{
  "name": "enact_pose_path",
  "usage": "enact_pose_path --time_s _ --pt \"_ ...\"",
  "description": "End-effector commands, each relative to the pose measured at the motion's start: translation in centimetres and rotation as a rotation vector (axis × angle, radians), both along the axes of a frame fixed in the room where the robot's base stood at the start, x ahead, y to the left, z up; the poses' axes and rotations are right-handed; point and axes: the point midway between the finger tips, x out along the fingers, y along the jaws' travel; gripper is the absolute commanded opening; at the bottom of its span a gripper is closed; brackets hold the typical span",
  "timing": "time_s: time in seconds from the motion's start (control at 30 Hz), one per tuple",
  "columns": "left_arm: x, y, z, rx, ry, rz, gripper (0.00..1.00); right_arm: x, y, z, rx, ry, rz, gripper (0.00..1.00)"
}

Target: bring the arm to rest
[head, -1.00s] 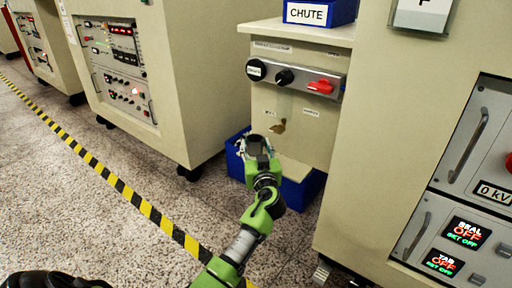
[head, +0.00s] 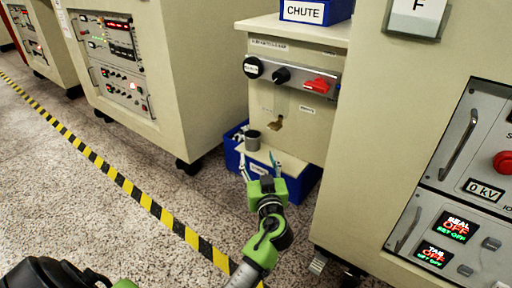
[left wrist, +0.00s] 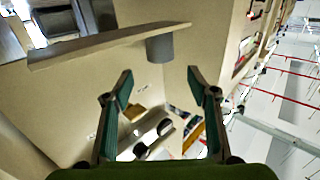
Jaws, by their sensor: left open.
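My left gripper (head: 259,164) is open and empty, low in front of the beige cabinet (head: 290,135). In the left wrist view its two fingers (left wrist: 160,78) stand wide apart with nothing between them. A small grey cup (head: 253,140) stands on a beige ledge (head: 262,158) just beyond the fingertips, apart from them. The cup also shows in the left wrist view (left wrist: 160,48), beyond the fingers. My right gripper is not in view.
A blue bin (head: 303,190) sits at the cabinet's foot, partly behind my left gripper. Another blue bin labelled CHUTE (head: 318,12) is on top. A large cabinet (head: 385,120) stands close on the right. Open speckled floor (head: 90,210) with striped tape (head: 130,188) lies to the left.

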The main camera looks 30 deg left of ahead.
Motion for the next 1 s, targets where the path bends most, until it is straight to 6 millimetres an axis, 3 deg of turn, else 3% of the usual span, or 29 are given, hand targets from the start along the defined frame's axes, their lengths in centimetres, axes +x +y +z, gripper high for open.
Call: enact_pose_path --time_s 0.2,0.77,0.87,1.0 --pt "-1.3 -1.1 0.0 -0.002 -0.001 0.0 0.53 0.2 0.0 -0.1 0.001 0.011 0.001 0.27" --pt "-1.3 -1.4 0.1 0.0 0.0 -0.011 0.53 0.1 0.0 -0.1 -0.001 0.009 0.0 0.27" --pt "-0.7 -2.9 0.8 0.005 0.005 -0.088 0.53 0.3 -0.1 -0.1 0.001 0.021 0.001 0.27" --pt "0.2 -8.5 3.4 0.032 -0.015 -0.338 0.53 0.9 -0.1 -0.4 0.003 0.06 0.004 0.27"
